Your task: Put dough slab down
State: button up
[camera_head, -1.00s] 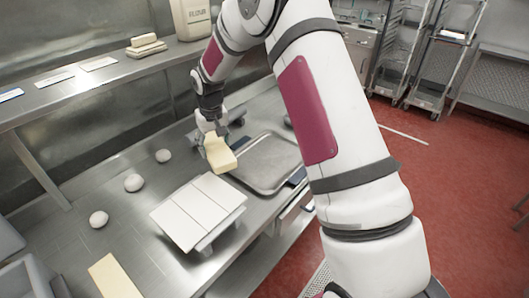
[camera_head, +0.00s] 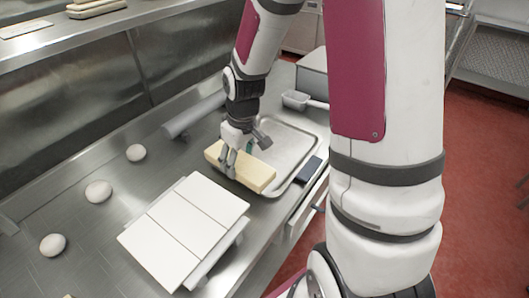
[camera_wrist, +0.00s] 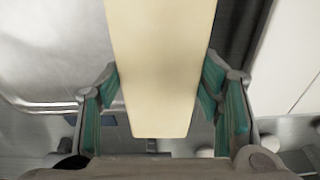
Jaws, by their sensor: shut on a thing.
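The dough slab (camera_head: 250,172) is a pale yellow, thick rectangular block. My gripper (camera_head: 232,155) is shut on it, with fingers on both sides. In the wrist view the slab (camera_wrist: 160,70) runs up from between the green finger pads of my gripper (camera_wrist: 160,98). In the head view the slab lies between the white panelled board and the metal tray (camera_head: 293,150), overlapping the tray's near left edge in the picture. I cannot tell whether its underside touches anything.
The white panelled board (camera_head: 185,228) stands just in front of the slab. Several round dough balls (camera_head: 98,191) lie on the steel counter to the left. A grey roller-like cylinder (camera_head: 194,117) lies behind my gripper. A dark flat object (camera_head: 311,169) sits at the tray's right edge.

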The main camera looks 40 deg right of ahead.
jog(key=shift+s+d+f+n, duration=0.15)
jog(key=shift+s+d+f, duration=0.1)
jog(key=shift+s, duration=0.3)
jog(key=shift+s+d+f+n, duration=0.15)
jog(key=shift+s+d+f, duration=0.1)
jog(key=shift+s, duration=0.25)
send_over(269, 151)
jog(key=shift+f+p, duration=0.4)
jog(key=shift+f, duration=2.1)
jog(key=shift+f, duration=0.1)
jog(key=o, duration=1.8)
jog(key=shift+f, duration=0.1)
